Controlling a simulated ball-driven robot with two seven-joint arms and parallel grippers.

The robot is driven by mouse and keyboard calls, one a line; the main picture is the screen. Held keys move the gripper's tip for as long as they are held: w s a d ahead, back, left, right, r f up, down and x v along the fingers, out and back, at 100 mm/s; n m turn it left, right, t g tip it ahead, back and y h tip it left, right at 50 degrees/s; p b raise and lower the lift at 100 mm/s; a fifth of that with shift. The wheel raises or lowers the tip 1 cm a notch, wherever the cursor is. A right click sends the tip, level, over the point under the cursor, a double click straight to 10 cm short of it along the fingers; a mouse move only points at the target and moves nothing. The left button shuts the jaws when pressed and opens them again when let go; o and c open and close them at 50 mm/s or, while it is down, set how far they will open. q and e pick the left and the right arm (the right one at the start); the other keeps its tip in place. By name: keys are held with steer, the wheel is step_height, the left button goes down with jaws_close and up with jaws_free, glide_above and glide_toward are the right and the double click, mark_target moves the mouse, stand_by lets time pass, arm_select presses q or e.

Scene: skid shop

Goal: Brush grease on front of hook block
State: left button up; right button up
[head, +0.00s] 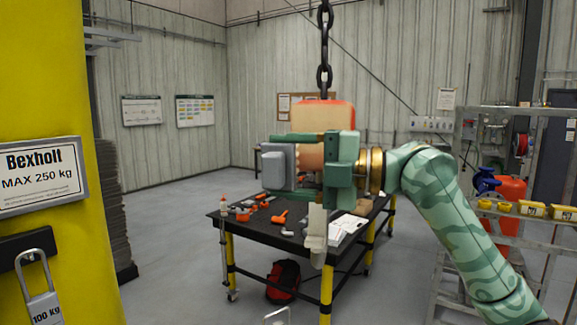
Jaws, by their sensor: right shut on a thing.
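The hook block (322,116) hangs from a dark chain in the middle of the head view. Its orange-red top and cream face show above my right gripper, which hides most of it. My right gripper (280,165), green with a gold wrist ring, comes in from the right and overlaps the block in the picture. It is shut on a partly hidden thing, seemingly the brush (309,157), with a grey part at the left. A pale, flat piece (317,236) hangs below the gripper; I cannot tell which thing it belongs to. I cannot tell whether the brush touches the block. My left gripper is out of view.
A black-topped table (258,222) with yellow legs stands behind, with orange tools and papers on it. A yellow column (50,95) fills the left edge. A grey rack (457,205) stands at the right.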

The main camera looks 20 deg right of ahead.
mark_target(304, 161)
steer(key=shift+w+d, duration=0.4)
steer(key=shift+w, duration=0.2)
steer(key=shift+w+d, duration=0.35)
steer(key=shift+w, duration=0.25)
stand_by(1.0)
steer(key=shift+v, duration=0.85)
steer(key=shift+b+v, duration=1.1)
steer(key=shift+v, duration=1.75)
steer(key=p+x, duration=0.2)
steer(key=x, duration=0.3)
steer(key=shift+w+a+r, duration=0.1)
steer(key=shift+a+r, duration=0.05)
steer(key=shift+a, duration=0.1)
steer(key=shift+p+x, duration=0.55)
steer(key=shift+x, duration=0.45)
steer(key=shift+d, duration=0.1)
